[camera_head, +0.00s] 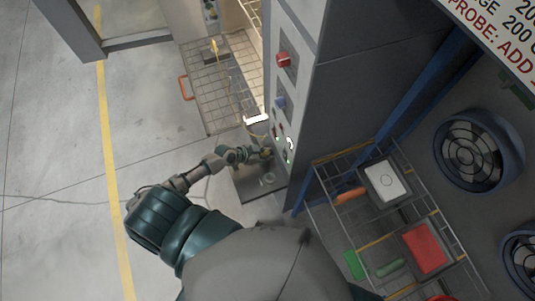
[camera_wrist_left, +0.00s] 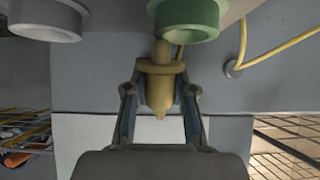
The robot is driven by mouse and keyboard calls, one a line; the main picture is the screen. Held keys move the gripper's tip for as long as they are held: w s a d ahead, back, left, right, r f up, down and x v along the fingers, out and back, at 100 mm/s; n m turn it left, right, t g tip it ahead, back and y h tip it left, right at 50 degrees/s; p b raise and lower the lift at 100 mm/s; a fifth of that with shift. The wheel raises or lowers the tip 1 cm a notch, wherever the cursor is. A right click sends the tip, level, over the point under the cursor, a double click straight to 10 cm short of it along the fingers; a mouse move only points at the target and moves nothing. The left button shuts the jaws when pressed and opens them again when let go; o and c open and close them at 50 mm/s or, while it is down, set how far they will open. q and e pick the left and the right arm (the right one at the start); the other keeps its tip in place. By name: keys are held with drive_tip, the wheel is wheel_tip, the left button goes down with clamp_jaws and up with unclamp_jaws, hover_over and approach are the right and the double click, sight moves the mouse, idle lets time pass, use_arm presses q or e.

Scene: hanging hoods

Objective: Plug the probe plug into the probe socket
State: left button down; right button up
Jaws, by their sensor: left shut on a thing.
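My left gripper (camera_head: 264,153) is at the front of the grey cabinet, beside its control panel. In the left wrist view the left gripper (camera_wrist_left: 160,88) is shut on a yellow-brown probe plug (camera_wrist_left: 159,86), with one finger on each side. The plug's rounded tip points up in that picture and overlaps the lower left edge of a green ring-shaped socket (camera_wrist_left: 198,32). The tip appears left of the ring's middle; I cannot tell how far apart they are in depth. A grey-white ring socket (camera_wrist_left: 45,33) is at the left. My right gripper is not in view.
A yellow cable (camera_wrist_left: 285,43) runs near a round grommet (camera_wrist_left: 232,68). The panel carries a red knob (camera_head: 284,59) and a blue knob (camera_head: 280,102). A wire rack (camera_head: 205,100) with an orange handle stands beyond the gripper. A wire cart (camera_head: 345,213) with trays is at the right.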

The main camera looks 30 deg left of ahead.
use_arm(q)
drive_tip(key=shift+s+a+f, duration=0.2)
drive_tip(key=shift+s+f, duration=0.25)
drive_tip(key=shift+f, duration=0.3)
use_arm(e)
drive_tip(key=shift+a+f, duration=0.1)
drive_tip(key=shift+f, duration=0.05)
use_arm(q)
drive_tip(key=c, duration=0.9)
unclamp_jaws()
drive_tip(key=shift+w+a+r, duration=0.1)
drive_tip(key=shift+w+a, duration=0.15)
drive_tip(key=shift+w, duration=0.05)
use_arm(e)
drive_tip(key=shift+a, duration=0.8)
use_arm(q)
drive_tip(key=shift+r, duration=0.1)
drive_tip(key=v, duration=1.2)
drive_tip(key=shift+w+a, duration=0.1)
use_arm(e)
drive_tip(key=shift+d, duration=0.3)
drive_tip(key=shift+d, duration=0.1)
